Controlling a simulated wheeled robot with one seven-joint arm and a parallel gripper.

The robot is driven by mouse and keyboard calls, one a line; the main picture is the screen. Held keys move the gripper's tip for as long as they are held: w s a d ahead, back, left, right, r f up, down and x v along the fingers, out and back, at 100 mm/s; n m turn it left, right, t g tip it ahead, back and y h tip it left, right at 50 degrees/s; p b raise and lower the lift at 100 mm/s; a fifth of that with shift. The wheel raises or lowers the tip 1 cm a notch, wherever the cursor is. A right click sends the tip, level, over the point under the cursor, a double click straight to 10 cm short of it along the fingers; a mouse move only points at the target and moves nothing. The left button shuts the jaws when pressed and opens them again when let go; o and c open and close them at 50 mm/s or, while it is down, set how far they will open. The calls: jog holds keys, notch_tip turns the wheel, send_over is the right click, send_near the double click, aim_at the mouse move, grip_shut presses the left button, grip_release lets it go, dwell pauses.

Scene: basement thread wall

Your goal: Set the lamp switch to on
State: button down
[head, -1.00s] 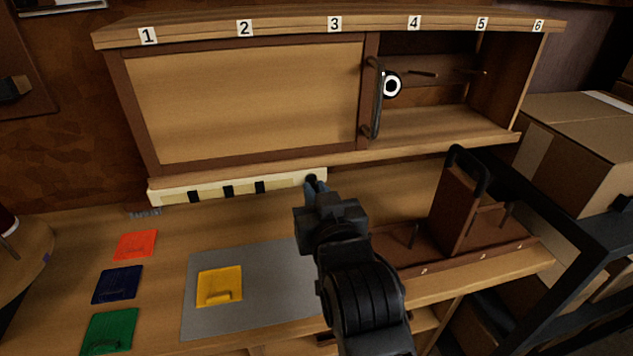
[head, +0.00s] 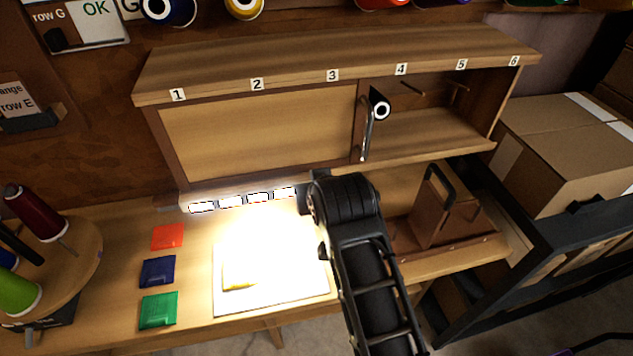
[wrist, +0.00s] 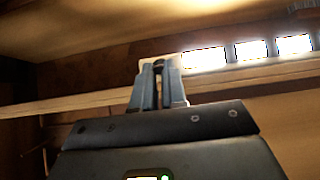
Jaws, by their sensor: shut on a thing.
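The lamp is a pale bar under the cabinet, and its several panels (head: 231,202) glow bright white in the head view. The lit panels (wrist: 250,50) also show at the upper right of the wrist view. The lamp switch (wrist: 158,64) is a small dark knob at the end of the lamp bar. My gripper (wrist: 158,84) has its two blue-grey fingers closed around the knob. In the head view my own arm hides the fingertips and the switch.
The cabinet (head: 260,128) overhangs the bench, with a handle (head: 366,130) above my arm. A brown holder (head: 431,207) stands right of my arm. Coloured squares and a brightly lit mat (head: 285,300) lie on the bench at left. Cardboard boxes (head: 545,140) are at right.

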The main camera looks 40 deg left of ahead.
jog(key=shift+w+a+r+g+h, duration=0.1)
jog(key=shift+r+g+h, duration=0.1)
jog(key=shift+g+h, duration=0.2)
dwell(0.3)
jog(key=c, duration=1.2)
grip_release()
jog(key=shift+o, duration=0.2)
jog(key=v, duration=0.7)
jog(key=shift+r, duration=0.4)
